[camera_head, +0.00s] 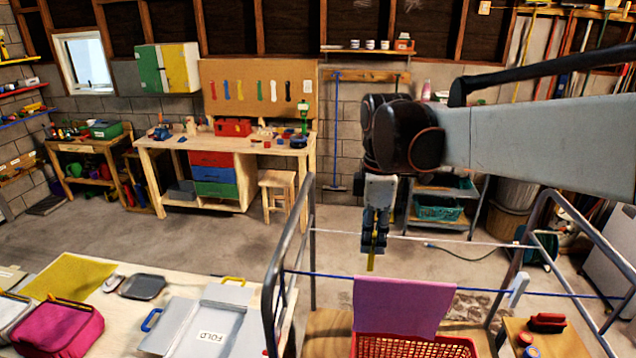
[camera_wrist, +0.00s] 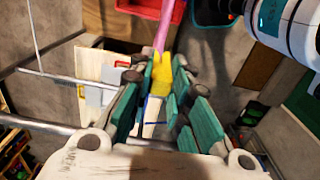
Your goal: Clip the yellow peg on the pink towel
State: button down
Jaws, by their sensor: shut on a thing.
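The yellow peg (camera_head: 371,263) is held between the fingertips of my gripper (camera_head: 374,243), which points down and is shut on it. The peg also shows in the wrist view (camera_wrist: 160,76). The pink towel (camera_head: 402,303) hangs over a blue line (camera_head: 335,275) on a metal rack. In the head view the peg's lower end is just above the towel's top edge, near its left end. In the wrist view the towel (camera_wrist: 167,25) appears as a narrow edge-on strip meeting the peg. I cannot tell whether they touch.
The grey rack's rails (camera_head: 276,268) stand on both sides of the towel. A white line (camera_head: 450,240) runs behind it. A pale clip (camera_head: 518,289) sits on the blue line at right. A red basket (camera_head: 440,347) is below the towel. A table with a folding board (camera_head: 208,322) is at left.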

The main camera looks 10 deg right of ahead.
aim_at(370, 265)
jog(key=shift+f+b, duration=2.75)
jog(key=shift+f, duration=1.25)
jog(key=c, duration=1.4)
grip_release()
jog(key=shift+r, duration=0.1)
notch_tip(370, 265, up, 12)
jog(key=shift+s+a+f, duration=0.1)
jog(key=shift+f, duration=0.1)
jog(key=s+f+m+t, duration=0.7)
jog(key=s+f+m, duration=0.7)
jog(key=s+m, duration=0.1)
jog(key=shift+n, duration=0.3)
notch_tip(370, 265, down, 28)
jog(key=b, duration=2.9)
jog(key=shift+w+f, duration=0.1)
jog(key=shift+f, duration=0.1)
